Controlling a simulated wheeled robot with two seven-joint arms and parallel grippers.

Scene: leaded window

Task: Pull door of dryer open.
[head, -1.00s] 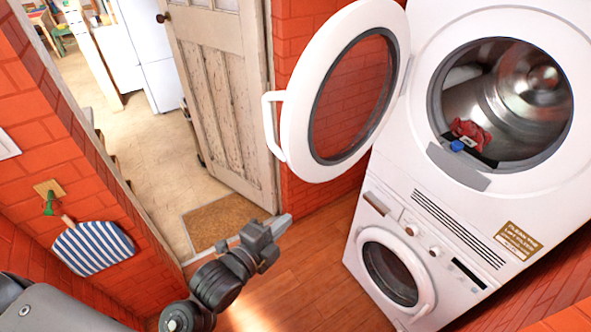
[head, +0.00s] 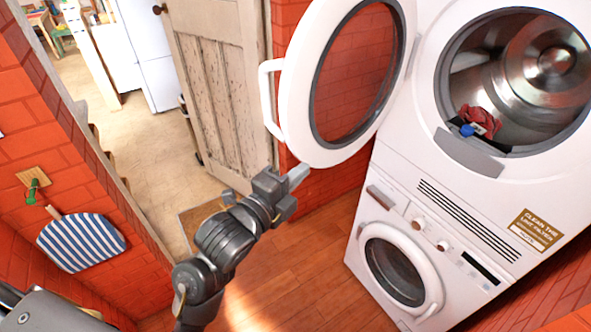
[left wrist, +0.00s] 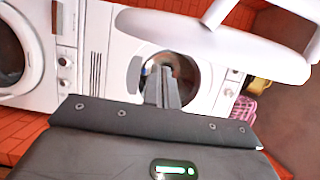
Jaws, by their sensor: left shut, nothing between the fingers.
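The dryer (head: 395,135) is the white upper machine at the right of the head view. Its round white door (head: 297,105) stands wide open, swung out to the left, with a loop handle (head: 266,100) on its far left edge. The drum (head: 540,75) is exposed, with a red cloth and a blue item inside near the opening. My left gripper (head: 298,176) is shut and empty, just below the door's lower rim in the picture; I cannot tell if it touches. The left wrist view shows its closed fingers (left wrist: 161,88) with the door rim (left wrist: 200,48) above. My right gripper is not in view.
A white washer (head: 365,225) with a closed round door stands under the dryer. A worn wooden room door (head: 222,90) stands open behind the dryer door. A striped cloth item (head: 82,242) hangs on the left brick wall. The wooden floor (head: 300,270) between is clear.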

